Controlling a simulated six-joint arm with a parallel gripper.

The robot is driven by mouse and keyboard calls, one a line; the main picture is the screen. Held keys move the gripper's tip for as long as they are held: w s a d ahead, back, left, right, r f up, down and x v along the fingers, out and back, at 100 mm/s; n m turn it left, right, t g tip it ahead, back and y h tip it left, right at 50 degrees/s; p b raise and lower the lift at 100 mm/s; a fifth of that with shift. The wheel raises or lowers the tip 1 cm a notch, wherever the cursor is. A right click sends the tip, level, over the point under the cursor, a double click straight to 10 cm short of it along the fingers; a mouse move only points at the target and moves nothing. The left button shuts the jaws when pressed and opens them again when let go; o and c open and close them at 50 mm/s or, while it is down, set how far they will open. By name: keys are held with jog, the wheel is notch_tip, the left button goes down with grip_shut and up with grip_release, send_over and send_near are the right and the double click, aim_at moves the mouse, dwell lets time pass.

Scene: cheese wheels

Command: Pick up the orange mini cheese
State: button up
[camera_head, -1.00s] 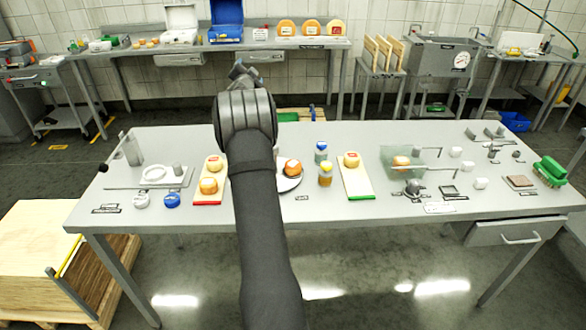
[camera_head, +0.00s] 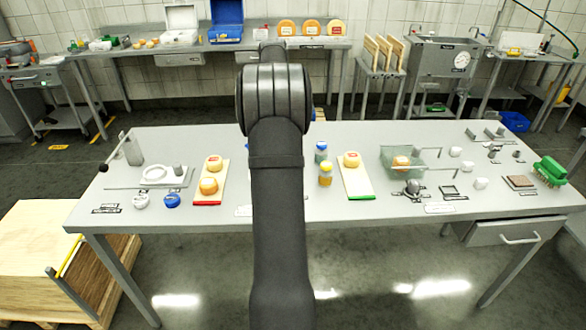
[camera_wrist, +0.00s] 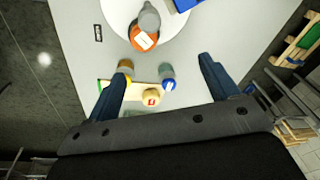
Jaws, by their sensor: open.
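The orange mini cheese (camera_wrist: 145,40), with a pale label, shows in the wrist view near the top, on a round white plate (camera_wrist: 115,20). A grey rounded thing (camera_wrist: 149,17) stands beside or over its far edge; I cannot tell if they touch. My gripper (camera_wrist: 163,67) is open and empty, its two dark blue fingers spread wide. The cheese lies beyond the fingertips, apart from them. In the head view my arm hides the cheese, most of the plate and the gripper.
A yellow-capped jar (camera_head: 325,175) and blue-capped jar (camera_head: 321,152) stand right of my arm. A green-edged board (camera_head: 356,182) holds a yellow-orange cheese (camera_head: 351,160). A red-edged board (camera_head: 209,199) at left holds two more cheeses. A glass container (camera_head: 418,158) stands further right.

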jog(key=shift+m+g, duration=0.3)
jog(key=shift+g, duration=0.1)
jog(key=d+f, duration=0.1)
jog(key=f, duration=0.6)
jog(key=s+d+f, duration=0.1)
jog(key=f, duration=0.3)
jog(key=shift+d+f, duration=0.3)
jog(key=shift+d, duration=0.05)
jog(key=f, duration=0.3)
jog(key=d+f, duration=0.1)
jog(key=f, duration=0.1)
jog(key=shift+f, duration=0.1)
jog(key=c, duration=1.1)
